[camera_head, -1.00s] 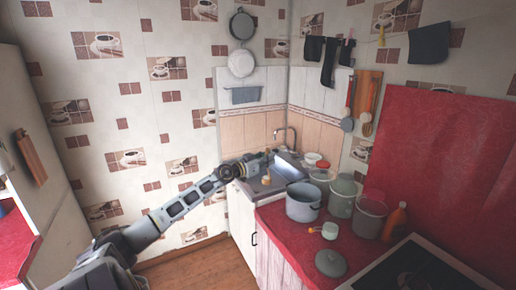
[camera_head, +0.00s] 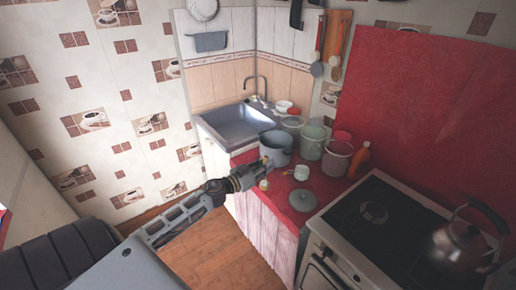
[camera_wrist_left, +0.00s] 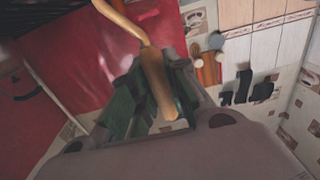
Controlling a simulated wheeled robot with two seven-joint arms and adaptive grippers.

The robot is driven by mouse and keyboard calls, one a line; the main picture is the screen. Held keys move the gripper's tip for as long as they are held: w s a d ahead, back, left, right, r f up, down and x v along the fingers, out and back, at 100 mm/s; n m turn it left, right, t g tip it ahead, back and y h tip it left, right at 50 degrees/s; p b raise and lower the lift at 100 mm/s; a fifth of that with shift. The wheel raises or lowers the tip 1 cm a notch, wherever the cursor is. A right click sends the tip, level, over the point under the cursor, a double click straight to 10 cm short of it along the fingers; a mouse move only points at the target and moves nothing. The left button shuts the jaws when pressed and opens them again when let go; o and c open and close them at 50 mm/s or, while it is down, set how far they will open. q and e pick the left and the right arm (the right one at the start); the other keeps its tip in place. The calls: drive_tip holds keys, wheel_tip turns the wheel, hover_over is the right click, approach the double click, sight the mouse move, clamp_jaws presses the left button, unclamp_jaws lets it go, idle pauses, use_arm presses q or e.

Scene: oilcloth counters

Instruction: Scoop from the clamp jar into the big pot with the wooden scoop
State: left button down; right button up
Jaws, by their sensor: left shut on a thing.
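My left gripper (camera_head: 258,172) is shut on the wooden scoop, in front of the counter's edge and close to the big pot. In the left wrist view the scoop's wooden handle (camera_wrist_left: 156,82) runs between the fingers, and its far end leaves the top of the picture. In the head view a pale part of the scoop (camera_head: 264,184) shows just below the fingers. The big grey-blue pot (camera_head: 276,148) stands open on the red counter. A small pale jar (camera_head: 302,172) stands right of it; I cannot make out a clamp. My right gripper is not in view.
A greenish pot (camera_head: 313,142), a grey pot (camera_head: 337,160) and an orange bottle (camera_head: 359,160) stand behind and right. A round lid (camera_head: 303,200) lies near the counter front. The stove (camera_head: 385,225) with a kettle (camera_head: 464,240) is at right, the sink (camera_head: 238,125) at back left.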

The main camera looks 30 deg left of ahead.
use_arm(q)
drive_tip(key=s+d+f+n+y, duration=0.1)
drive_tip(key=s+d+f, duration=0.1)
drive_tip(key=d, duration=0.3)
drive_tip(key=s+d+f+n+y, duration=0.1)
drive_tip(key=s+d+f+y, duration=0.1)
drive_tip(key=d, duration=0.4)
drive_tip(key=shift+s+d+t+y, duration=0.3)
drive_tip(key=shift+s+t, duration=0.1)
drive_tip(key=shift+s, duration=0.3)
drive_tip(key=shift+a+n, duration=0.1)
drive_tip(key=shift+n, duration=0.2)
